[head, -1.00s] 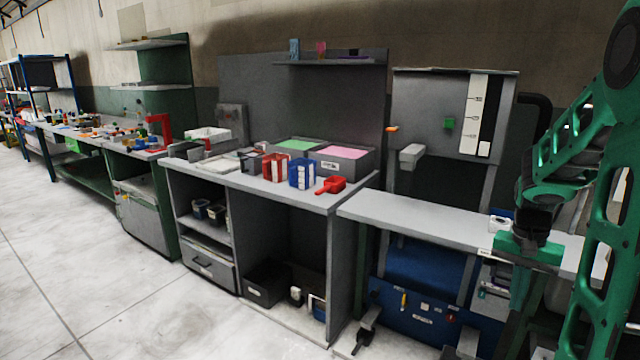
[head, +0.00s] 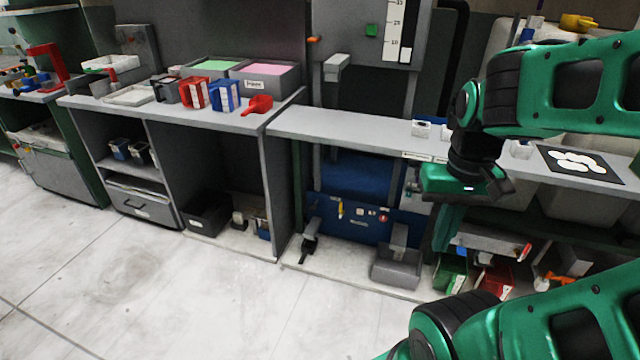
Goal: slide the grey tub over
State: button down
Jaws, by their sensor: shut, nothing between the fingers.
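I cannot tell for certain which one is the task's grey tub. My gripper (head: 441,244) is shut and empty, with its green fingers pointing down. In the picture it is right of and above the floor tub, apart from it.
Green (head: 451,275) and red (head: 494,280) bins stand right of the floor tub. The light grey bench (head: 360,128) runs behind my gripper, with a black card with white discs (head: 578,162) on it. The floor at front left is clear.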

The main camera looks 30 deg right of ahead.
aim_at(395, 268)
jog(key=z, duration=0.25)
jog(key=k, duration=0.9)
jog(key=z, duration=0.65)
jog(key=i, duration=0.5)
